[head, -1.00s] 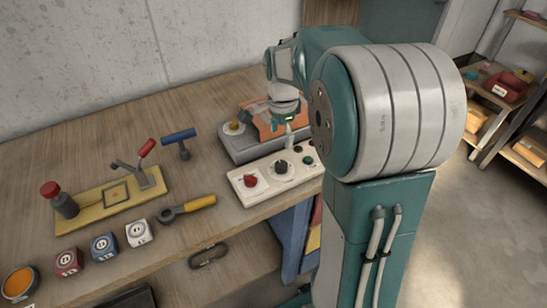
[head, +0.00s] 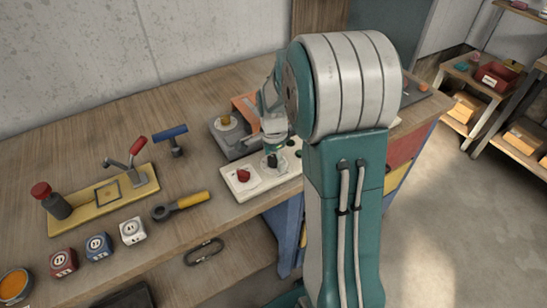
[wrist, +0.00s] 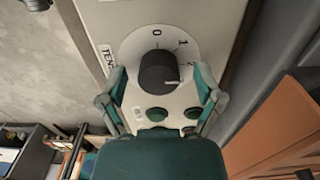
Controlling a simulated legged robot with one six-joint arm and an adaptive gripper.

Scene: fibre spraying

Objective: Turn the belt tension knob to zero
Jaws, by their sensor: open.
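The black tension knob (wrist: 157,70) sits on a white dial marked 0, 1 and 2 in the wrist view; 0 is at the top. Part of the word "TENS" shows beside it. My gripper (wrist: 158,76) is open, with one teal finger on each side of the knob. Whether the fingers touch it is unclear. In the head view, my gripper (head: 272,156) is over the knob on the white control panel (head: 258,184) and partly hides it.
A red knob (head: 243,174) is left of the black one. Green buttons (wrist: 157,114) lie close to my fingers. A grey machine (head: 222,138) with an orange part stands behind the panel. A yellow-handled tool (head: 183,205) and a yellow fixture (head: 105,197) lie left.

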